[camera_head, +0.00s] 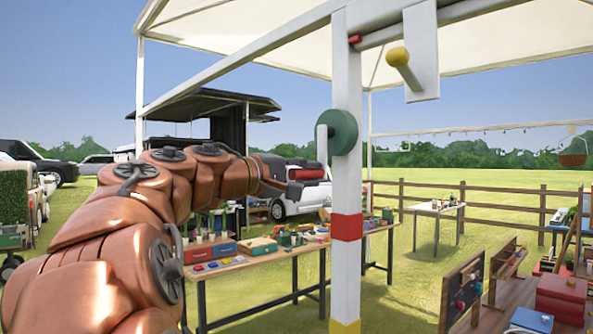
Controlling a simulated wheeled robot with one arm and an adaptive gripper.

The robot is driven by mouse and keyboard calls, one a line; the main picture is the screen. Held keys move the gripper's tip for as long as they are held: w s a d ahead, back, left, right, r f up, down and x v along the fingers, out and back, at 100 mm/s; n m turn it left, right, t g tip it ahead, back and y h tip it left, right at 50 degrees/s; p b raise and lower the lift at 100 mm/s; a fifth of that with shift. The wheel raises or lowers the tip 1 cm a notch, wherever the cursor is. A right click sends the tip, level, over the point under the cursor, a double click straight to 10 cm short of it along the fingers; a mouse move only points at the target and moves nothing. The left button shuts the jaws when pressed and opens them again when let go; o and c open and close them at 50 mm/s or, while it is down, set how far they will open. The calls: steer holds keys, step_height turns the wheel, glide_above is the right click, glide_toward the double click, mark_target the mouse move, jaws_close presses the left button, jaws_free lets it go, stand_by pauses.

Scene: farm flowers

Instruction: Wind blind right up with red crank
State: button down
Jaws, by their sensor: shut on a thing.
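A green crank disc (344,132) with a pale crank arm (321,146) is mounted on the white post (346,185). The arm hangs down on the disc's left side. The post carries a red band (347,227) below the disc. My gripper (292,188) is at the left of the post, just below the crank arm, and seems shut on the crank handle. The handle itself is not clearly visible between the dark fingers. No blind can be clearly made out. A white plate with a yellow knob (398,57) hangs from the top beam.
A long table (240,262) with boxes and small items stands behind my arm. A small table (436,211) and a wooden fence (480,195) are farther back. Display boards and red boxes (560,299) stand at lower right.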

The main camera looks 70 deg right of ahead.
stand_by(0.3)
steer(key=c, duration=1)
jaws_free()
steer(key=v, duration=1.2)
steer(key=shift+a, duration=0.1)
steer(key=shift+f, duration=0.1)
